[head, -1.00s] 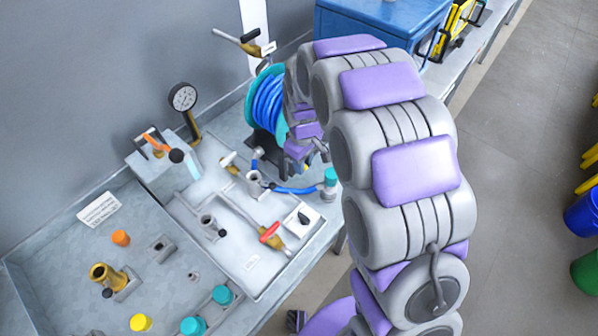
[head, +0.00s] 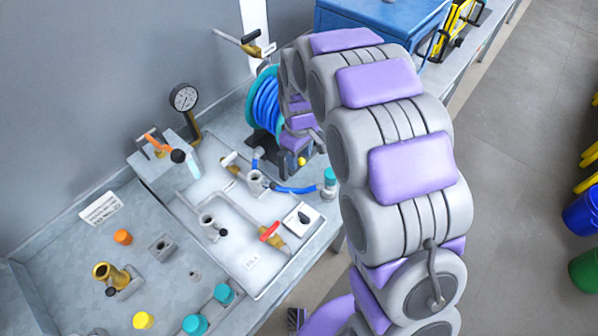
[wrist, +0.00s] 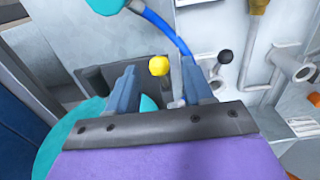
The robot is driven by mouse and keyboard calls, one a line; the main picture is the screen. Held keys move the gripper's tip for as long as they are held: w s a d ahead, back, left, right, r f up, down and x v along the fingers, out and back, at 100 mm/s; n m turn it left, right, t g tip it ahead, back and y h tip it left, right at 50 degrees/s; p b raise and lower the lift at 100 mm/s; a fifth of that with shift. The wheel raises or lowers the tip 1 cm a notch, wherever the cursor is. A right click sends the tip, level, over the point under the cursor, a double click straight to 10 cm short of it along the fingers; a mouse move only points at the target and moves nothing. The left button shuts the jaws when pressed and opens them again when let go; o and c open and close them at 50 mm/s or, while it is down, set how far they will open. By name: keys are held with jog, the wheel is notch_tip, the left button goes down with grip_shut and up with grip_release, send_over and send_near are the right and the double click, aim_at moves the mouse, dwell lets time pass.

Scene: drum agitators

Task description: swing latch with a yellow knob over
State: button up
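The yellow knob (wrist: 158,66) shows in the wrist view, between the two spread fingers of my gripper (wrist: 159,82). The fingers are apart, one on each side of the knob, and I see no clear contact. In the head view the yellow knob (head: 302,161) is a small spot just below the end of my arm, beside the hose reel. The latch body under the knob is mostly hidden by my gripper.
A teal reel with blue hose (head: 265,105) stands close to my gripper. A pressure gauge (head: 184,98) stands at the back left.

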dwell(0.4)
notch_tip(320, 180, up, 9)
jog(key=p, duration=0.3)
jog(key=shift+p, duration=0.3)
dwell(0.4)
jog(key=s+d+r+m, duration=0.2)
jog(key=s+d, duration=0.3)
jog(key=s, duration=0.6)
jog(key=s+d+r+m+g+b, duration=0.1)
jog(key=s+d+m, duration=0.4)
jog(key=s, duration=0.6)
jog(key=s+d+r+m, duration=0.3)
jog(key=s+d, duration=0.3)
jog(key=s, duration=0.6)
jog(key=shift+r+g+b, duration=0.15)
jog(key=shift+g+b, duration=0.2)
jog(key=shift+g, duration=0.05)
